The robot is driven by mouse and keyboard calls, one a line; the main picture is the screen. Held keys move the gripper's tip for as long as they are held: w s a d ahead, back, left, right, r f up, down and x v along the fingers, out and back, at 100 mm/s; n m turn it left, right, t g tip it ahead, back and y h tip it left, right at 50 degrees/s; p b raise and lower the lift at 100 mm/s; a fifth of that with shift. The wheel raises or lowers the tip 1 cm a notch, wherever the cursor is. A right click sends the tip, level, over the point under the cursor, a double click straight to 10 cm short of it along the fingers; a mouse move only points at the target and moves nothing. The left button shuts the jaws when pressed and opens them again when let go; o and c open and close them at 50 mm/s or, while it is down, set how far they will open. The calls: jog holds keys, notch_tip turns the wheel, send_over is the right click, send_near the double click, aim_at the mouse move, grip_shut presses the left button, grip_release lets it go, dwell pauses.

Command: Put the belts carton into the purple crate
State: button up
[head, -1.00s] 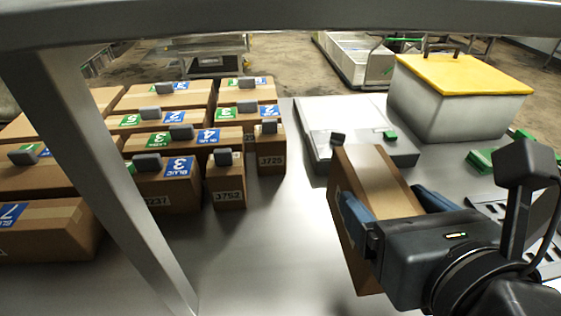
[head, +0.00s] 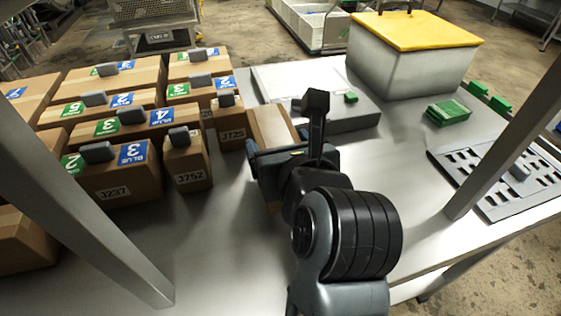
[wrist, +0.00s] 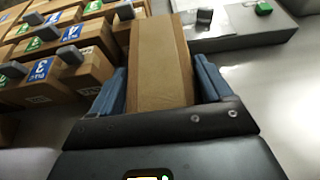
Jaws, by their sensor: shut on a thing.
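My gripper (head: 283,160) is shut on a brown carton (head: 271,126) with a tape strip along it. The carton also fills the middle of the wrist view (wrist: 158,65), between the two blue fingers. In the head view my gripper and arm cover its lower part, and no label shows on it, so I cannot tell whether it is the belts carton. It is beside the small carton marked J725 (head: 231,132); I cannot tell whether it touches the table. No purple crate shows in these frames.
Several cartons with grey blocks, some labelled blue and green, stand at left, including J752 (head: 187,168) and J237 (head: 115,182). A grey flat box (head: 350,112), a yellow-lidded bin (head: 410,65), a green block (head: 447,112) and a slotted plate (head: 500,180) are at right. Metal posts flank the table.

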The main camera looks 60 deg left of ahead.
jog(key=shift+f, duration=1.9)
jog(key=o, duration=1.3)
jog(key=shift+f, duration=0.2)
jog(key=shift+o, duration=0.2)
jog(key=shift+r, duration=0.1)
jog(key=shift+d+r, duration=0.15)
jog(key=shift+d, duration=0.15)
jog(key=v, duration=1.1)
jog(key=shift+s+d, duration=0.15)
jog(key=shift+d, duration=0.05)
jog(key=shift+r, duration=0.1)
